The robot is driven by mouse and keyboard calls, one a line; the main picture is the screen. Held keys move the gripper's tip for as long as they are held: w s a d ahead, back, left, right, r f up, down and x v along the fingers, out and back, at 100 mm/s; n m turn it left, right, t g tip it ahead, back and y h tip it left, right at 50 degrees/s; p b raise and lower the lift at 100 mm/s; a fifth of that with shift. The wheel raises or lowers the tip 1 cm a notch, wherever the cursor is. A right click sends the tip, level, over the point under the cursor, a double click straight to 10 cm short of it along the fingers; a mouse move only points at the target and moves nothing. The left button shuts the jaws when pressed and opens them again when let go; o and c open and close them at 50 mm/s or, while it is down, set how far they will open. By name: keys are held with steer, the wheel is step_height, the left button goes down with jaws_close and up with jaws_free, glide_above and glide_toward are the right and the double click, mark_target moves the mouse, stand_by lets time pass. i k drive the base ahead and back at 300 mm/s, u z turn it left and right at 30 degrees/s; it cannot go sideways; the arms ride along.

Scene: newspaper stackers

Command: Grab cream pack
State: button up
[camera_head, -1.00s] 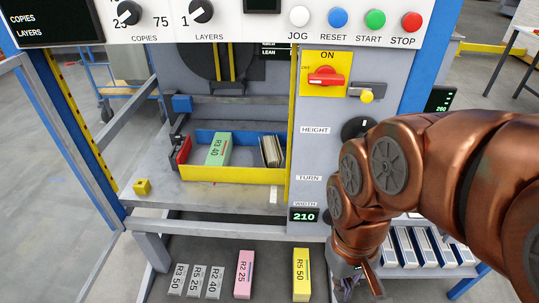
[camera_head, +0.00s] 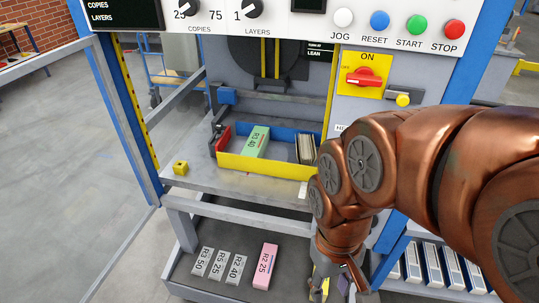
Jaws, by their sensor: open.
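I cannot pick out a pack that is surely cream. Several thin cream-coloured edges (camera_head: 306,149) stand at the right end of the tray, beside a green pack (camera_head: 257,141) marked R3 40. A pink pack (camera_head: 266,266) marked R2 25 lies on the lower shelf. My gripper (camera_head: 331,290) points down at the bottom of the view, right of the pink pack and apart from it. It is open, with its fingertips partly cut off by the frame edge. A bit of yellow shows by the fingers; the arm and gripper hide most of that spot.
The tray has a yellow front wall (camera_head: 262,167) and sits on the machine's metal ledge. Grey labels (camera_head: 220,264) lie on the lower shelf. A small yellow block (camera_head: 180,168) is on the ledge's left. Blue-and-white boxes (camera_head: 450,268) stand at lower right. Open floor is at left.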

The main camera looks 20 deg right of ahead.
mark_target(305, 153)
steer(key=u, duration=1.75)
steer(key=i, duration=1.2)
steer(key=z, duration=1.8)
